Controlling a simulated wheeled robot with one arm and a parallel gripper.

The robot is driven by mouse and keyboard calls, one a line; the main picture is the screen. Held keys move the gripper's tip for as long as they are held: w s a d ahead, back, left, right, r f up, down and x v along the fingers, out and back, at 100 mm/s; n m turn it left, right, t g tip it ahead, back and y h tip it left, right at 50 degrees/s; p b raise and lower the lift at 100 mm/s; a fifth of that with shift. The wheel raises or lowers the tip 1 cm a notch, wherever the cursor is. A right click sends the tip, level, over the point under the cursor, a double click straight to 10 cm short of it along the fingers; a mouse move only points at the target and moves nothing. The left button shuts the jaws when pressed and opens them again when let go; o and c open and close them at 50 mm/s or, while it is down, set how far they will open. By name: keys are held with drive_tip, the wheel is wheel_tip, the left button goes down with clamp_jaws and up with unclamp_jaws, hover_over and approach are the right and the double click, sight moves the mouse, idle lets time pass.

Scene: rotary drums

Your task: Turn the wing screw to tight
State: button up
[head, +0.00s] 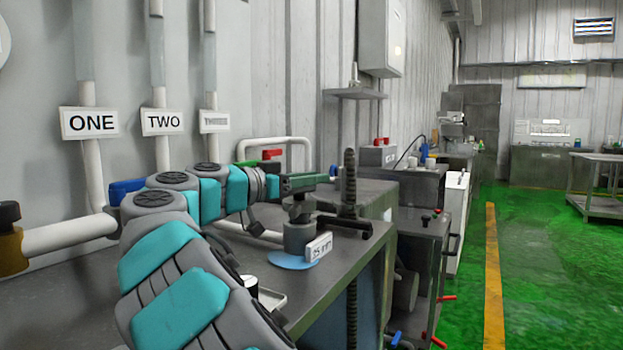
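In the head view, a grey cylindrical fixture (298,237) stands on a round blue base on the grey bench. A dark screw-like part (299,211) rises from its top; it looks like the wing screw, but its wings are not clear. My gripper (318,182) reaches in from the left with its dark green fingers roughly level, just above this part. The fingers hide the top of it. I cannot tell whether they touch it, or whether they are open or shut.
A small tilted label (319,247) sits on the fixture's front. A dark upright post (349,185) stands close to the right of my gripper. White pipes with signs run along the wall at left. The green floor (550,270) at right is largely clear.

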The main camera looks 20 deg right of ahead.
clamp_jaws()
drive_tip(key=shift+r, duration=0.15)
drive_tip(key=shift+s+r+m+g, duration=0.2)
drive_tip(key=shift+r+m+g, duration=0.1)
drive_tip(key=shift+r, duration=0.05)
drive_tip(key=shift+d+g, duration=0.1)
drive_tip(key=shift+g, duration=0.2)
drive_tip(key=shift+f+h, duration=0.15)
drive_tip(key=shift+h, duration=0.15)
drive_tip(key=shift+f+m+g, duration=0.4)
drive_tip(key=shift+g, duration=0.1)
drive_tip(key=shift+f, duration=0.1)
